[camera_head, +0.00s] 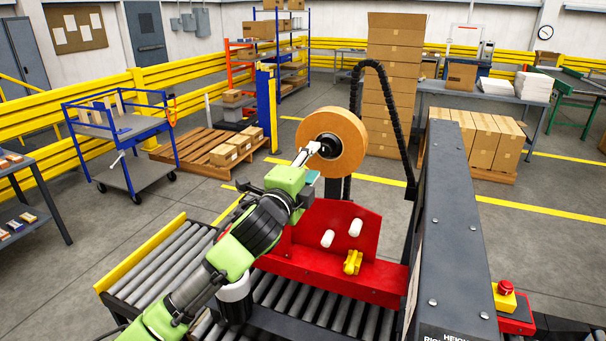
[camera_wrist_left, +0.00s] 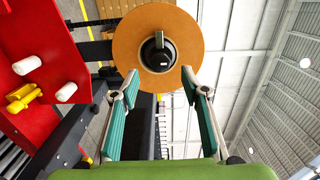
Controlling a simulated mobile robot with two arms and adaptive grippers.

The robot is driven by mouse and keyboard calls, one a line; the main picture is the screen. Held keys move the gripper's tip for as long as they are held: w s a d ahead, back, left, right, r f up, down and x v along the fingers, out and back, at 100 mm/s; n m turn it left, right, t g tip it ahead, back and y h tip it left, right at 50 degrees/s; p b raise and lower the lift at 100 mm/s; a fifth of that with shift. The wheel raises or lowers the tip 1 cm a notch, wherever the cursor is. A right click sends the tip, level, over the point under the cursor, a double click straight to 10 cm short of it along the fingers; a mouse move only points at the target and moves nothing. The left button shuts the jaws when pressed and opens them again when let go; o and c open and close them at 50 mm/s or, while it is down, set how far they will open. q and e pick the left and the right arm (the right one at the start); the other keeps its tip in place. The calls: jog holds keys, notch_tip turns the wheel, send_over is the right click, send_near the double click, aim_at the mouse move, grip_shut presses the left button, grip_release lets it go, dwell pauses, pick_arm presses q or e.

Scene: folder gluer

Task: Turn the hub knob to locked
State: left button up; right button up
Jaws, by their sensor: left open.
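The hub knob (camera_wrist_left: 159,52) is a black round hub with a grey bar handle, at the centre of a brown tape roll (camera_wrist_left: 190,30). In the left wrist view the bar stands roughly upright in the picture. In the head view the roll (camera_head: 345,135) stands above a red plate, and the hub (camera_head: 328,147) is partly hidden by my gripper. My left gripper (camera_wrist_left: 159,78) is open, its two teal-padded fingers spread in front of the roll. The gap lines up with the knob, and nothing is between the fingers. In the head view my left gripper (camera_head: 308,153) points at the hub.
The red plate (camera_head: 310,220) carries white rollers (camera_head: 355,227) and a yellow knob (camera_head: 352,262). A roller conveyor (camera_head: 165,265) runs below. A dark machine housing (camera_head: 455,230) stands at right, with a red stop button (camera_head: 505,287) beyond. A black cable chain (camera_head: 385,100) arches behind the roll.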

pick_arm(q)
jog(key=v, duration=0.5)
jog(key=shift+s, duration=0.1)
jog(key=shift+f, duration=0.2)
